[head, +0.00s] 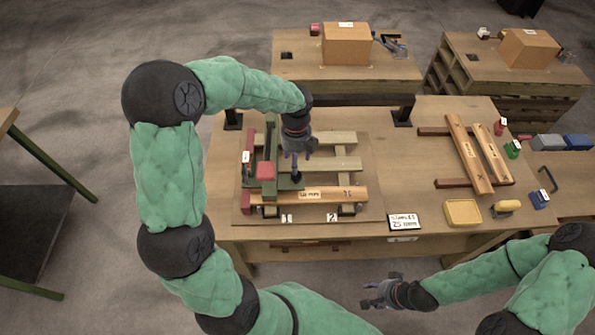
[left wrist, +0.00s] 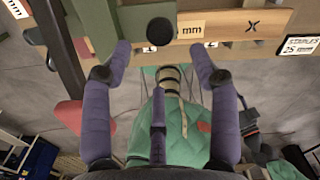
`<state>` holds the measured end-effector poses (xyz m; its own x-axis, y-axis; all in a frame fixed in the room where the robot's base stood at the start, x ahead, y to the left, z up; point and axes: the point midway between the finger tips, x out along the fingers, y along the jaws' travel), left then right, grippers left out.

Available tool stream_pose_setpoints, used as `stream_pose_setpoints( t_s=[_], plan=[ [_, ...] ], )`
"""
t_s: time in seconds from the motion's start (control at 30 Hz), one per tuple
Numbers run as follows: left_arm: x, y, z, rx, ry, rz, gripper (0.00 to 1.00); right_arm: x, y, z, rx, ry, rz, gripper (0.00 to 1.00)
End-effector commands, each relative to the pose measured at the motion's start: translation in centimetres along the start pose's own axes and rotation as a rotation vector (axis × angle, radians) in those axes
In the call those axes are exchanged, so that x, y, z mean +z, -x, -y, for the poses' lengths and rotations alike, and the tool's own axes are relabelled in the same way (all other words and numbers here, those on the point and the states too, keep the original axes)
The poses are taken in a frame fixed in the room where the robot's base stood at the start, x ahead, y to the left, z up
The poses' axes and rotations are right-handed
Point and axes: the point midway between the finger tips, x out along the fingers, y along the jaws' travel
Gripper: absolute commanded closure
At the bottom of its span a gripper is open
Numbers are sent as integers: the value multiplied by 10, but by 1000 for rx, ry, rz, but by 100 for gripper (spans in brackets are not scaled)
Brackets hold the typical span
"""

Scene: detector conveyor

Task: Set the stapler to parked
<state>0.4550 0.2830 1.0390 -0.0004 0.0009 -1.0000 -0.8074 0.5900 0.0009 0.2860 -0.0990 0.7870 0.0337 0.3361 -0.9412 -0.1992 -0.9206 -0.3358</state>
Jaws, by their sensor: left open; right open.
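A green device with a red block (head: 265,170) stands on the wooden jig at the left of the bench; it looks like the stapler. A dark upright post with a black round knob (left wrist: 161,31) belongs to its green plate. My left gripper (head: 298,152) is directly above that post. In the left wrist view its fingers (left wrist: 160,70) are spread apart, with the knob beyond the tips and nothing held. The device's red part also shows in the left wrist view (left wrist: 70,114). My right gripper (head: 372,295) is open and empty in front of the bench.
A marked wooden board (head: 315,194) lies along the jig's front. A "STAPLES 25 mm" sign (head: 404,222) and a yellow tray (head: 463,212) stand to the right. Boards on dark red rails (head: 470,155) lie farther right. A dark bar (head: 350,99) spans behind the jig.

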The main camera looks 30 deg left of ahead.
Motion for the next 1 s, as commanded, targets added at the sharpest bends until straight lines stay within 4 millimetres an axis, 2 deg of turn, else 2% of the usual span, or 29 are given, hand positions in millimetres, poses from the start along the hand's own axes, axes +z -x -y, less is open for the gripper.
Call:
stream_pose_setpoints(
  t_s=[0.03, 0.2, 0.4, 0.6, 0.87, 0.97, 1.0],
  plan=[
    [0, -12, 0, 3, 0, -3, 40, 0, -3, -1, 0, 0, 0, 51],
    [0, -43, -1, 3, 2, -3, 40, 0, -9, -3, 0, 0, 0, 51],
    [0, -68, 0, 0, 3, -1, 40, -1, -14, -5, 0, 0, 0, 51],
    [0, -78, 0, -1, 3, 0, 40, -1, -15, -5, 0, 0, 0, 51],
    [0, -78, 0, -1, 3, 0, 40, -1, -15, -5, 0, 0, 0, 51],
    [0, -78, 0, -1, 3, 0, 65, -1, -15, -5, 0, 0, 0, 51],
    [0, -78, 0, -1, 3, 0, 76, -1, -15, -5, 0, 0, 0, 51]
  ],
)
